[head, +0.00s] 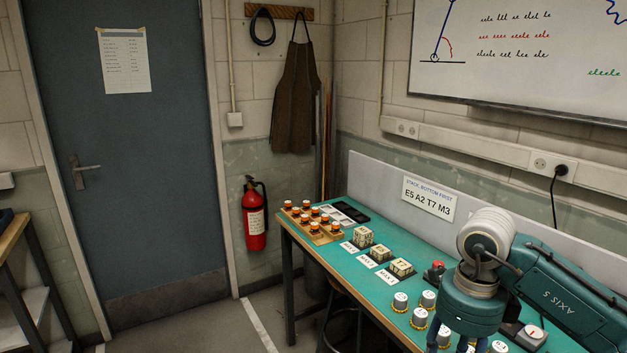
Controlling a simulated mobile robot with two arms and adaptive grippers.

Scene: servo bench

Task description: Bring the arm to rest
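A teal jointed arm (562,296) marked "AXIS 5" reaches over the right end of the bench. It has a pale round joint (484,236) at its top, and a teal lower part (472,306) hangs from there. Dark blue finger-like pieces below it run towards the lower frame edge; whether they hold anything I cannot tell. The green-topped bench (330,262) carries several pale knobs (400,300) with yellow rims and a red control (434,270) beside the arm. Neither of my own grippers can be made out in this view.
A wooden rack (322,237) holds several orange-and-white pieces. A sign (429,198) reads "STACK, BOTTOM FIRST E5 A2 T7 M3". A dial box (534,334) sits by the arm. The floor left of the bench is clear.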

